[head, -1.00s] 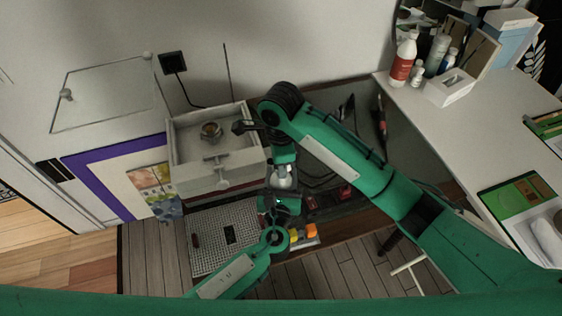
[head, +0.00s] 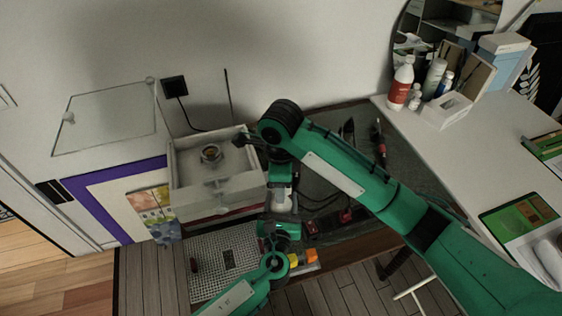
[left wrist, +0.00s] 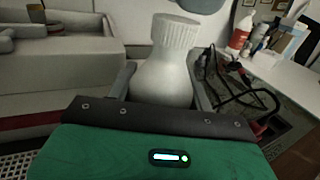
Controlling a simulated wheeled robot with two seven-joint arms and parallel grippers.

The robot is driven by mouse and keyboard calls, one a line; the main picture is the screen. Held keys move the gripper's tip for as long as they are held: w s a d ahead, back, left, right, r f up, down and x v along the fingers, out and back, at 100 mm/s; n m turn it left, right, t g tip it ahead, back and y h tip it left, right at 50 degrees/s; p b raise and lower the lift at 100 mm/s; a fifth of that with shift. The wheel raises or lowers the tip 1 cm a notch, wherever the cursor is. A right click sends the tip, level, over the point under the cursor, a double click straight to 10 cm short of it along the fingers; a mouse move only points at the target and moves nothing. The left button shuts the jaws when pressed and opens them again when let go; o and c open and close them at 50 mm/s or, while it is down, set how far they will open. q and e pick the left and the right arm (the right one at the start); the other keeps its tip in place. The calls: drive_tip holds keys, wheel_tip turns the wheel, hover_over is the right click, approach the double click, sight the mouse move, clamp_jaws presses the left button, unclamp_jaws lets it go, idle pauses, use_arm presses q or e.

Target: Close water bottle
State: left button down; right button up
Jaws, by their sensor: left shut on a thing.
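The water bottle (left wrist: 163,78) is pale white with a rounded shoulder and a ribbed white top, and stands upright in the left wrist view. My left gripper (head: 282,212) is shut on it, with a finger on each side of its body. In the head view the bottle (head: 283,198) shows as a small white patch between my two arms. A rounded grey piece (left wrist: 203,5) hangs at the upper edge of the left wrist view, close to the bottle's top; I cannot tell what it is. My right arm bends down over the bottle in the head view, and its fingers cannot be made out.
A pale open-topped box (head: 215,190) with a small metal ring part (head: 211,153) inside stands left of my grippers. A perforated plate (head: 222,265) lies below it. Cables and red tools lie on the dark surface (head: 340,220) at right. A white table (head: 490,140) stands further right.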

wheel_tip(320, 180, up, 10)
idle(0.5)
use_arm(q)
drive_tip(key=c, duration=0.5)
unclamp_jaws()
drive_tip(key=s+a+b, duration=0.1)
drive_tip(key=s+b, duration=0.2)
drive_tip(key=s, duration=1)
drive_tip(key=shift+s, duration=0.4)
use_arm(e)
drive_tip(key=shift+f, duration=1.45)
